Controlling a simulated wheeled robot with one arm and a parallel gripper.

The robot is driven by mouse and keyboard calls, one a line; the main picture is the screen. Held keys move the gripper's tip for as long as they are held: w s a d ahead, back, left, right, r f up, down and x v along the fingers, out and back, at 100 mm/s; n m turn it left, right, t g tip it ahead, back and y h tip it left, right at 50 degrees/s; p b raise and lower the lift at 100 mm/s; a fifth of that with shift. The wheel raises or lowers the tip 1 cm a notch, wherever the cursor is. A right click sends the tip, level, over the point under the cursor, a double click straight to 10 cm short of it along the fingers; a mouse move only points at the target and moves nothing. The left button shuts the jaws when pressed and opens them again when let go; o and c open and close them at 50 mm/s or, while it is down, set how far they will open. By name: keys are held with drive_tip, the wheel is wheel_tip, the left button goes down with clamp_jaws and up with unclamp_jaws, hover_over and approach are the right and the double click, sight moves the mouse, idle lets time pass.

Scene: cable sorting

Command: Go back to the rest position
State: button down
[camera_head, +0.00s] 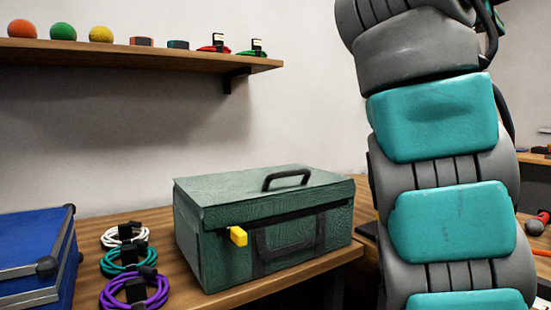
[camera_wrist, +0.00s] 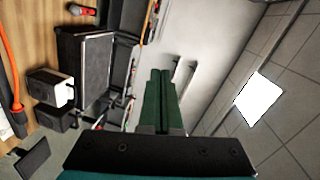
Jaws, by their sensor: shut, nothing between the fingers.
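My gripper (camera_wrist: 160,100) shows in the wrist view with its two green fingers side by side and closed, nothing between them. It points at open room, with a pale wall and a tiled ceiling beyond, and the picture is turned on its side. In the head view my grey and teal arm stands upright at the right, and the gripper itself is out of that picture. A green case (camera_head: 215,240) with a black handle sits on the wooden table (camera_head: 215,303), its lid down and a yellow tag on its front.
White (camera_head: 122,236), teal (camera_head: 125,258) and purple (camera_head: 134,290) coiled cables lie between the green case and a blue case (camera_head: 35,250). A wall shelf (camera_head: 140,54) holds coloured balls and small items. Dark equipment (camera_wrist: 82,70) shows in the wrist view, apart from the fingers.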

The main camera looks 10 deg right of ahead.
drive_tip(key=w+a+f+n+y, duration=0.2)
drive_tip(key=f+n, duration=0.2)
drive_tip(key=f, duration=0.4)
drive_tip(key=w+a+f+n+g+y, duration=0.1)
drive_tip(key=w+a+f+n+y, duration=0.15)
drive_tip(key=f+n, duration=0.45)
drive_tip(key=w+a+f+n+y, duration=0.1)
drive_tip(key=w+f+n+y, duration=0.15)
drive_tip(key=f, duration=0.75)
drive_tip(key=s+a+f+n+g+y, duration=0.1)
drive_tip(key=s+a+f+n, duration=0.15)
drive_tip(key=f, duration=0.35)
drive_tip(key=s+a+f+n+g+y, duration=0.1)
drive_tip(key=a+f+n+y, duration=0.15)
drive_tip(key=f, duration=0.45)
drive_tip(key=s+a+f+n+g, duration=0.1)
drive_tip(key=s+a+f+n, duration=0.1)
drive_tip(key=a+f, duration=0.3)
drive_tip(key=s+a+f+n+g+y, duration=0.2)
drive_tip(key=s+a+f+n, duration=0.2)
drive_tip(key=s+f, duration=0.6)
drive_tip(key=s+a+f+n+g+y, duration=0.2)
drive_tip(key=s+a+f+n, duration=0.2)
drive_tip(key=s+a+f, duration=0.4)
drive_tip(key=s+f, duration=0.3)
drive_tip(key=f, duration=0.2)
drive_tip(key=shift+s+a+g, duration=0.15)
drive_tip(key=shift+a+g, duration=0.1)
drive_tip(key=shift+g, duration=0.15)
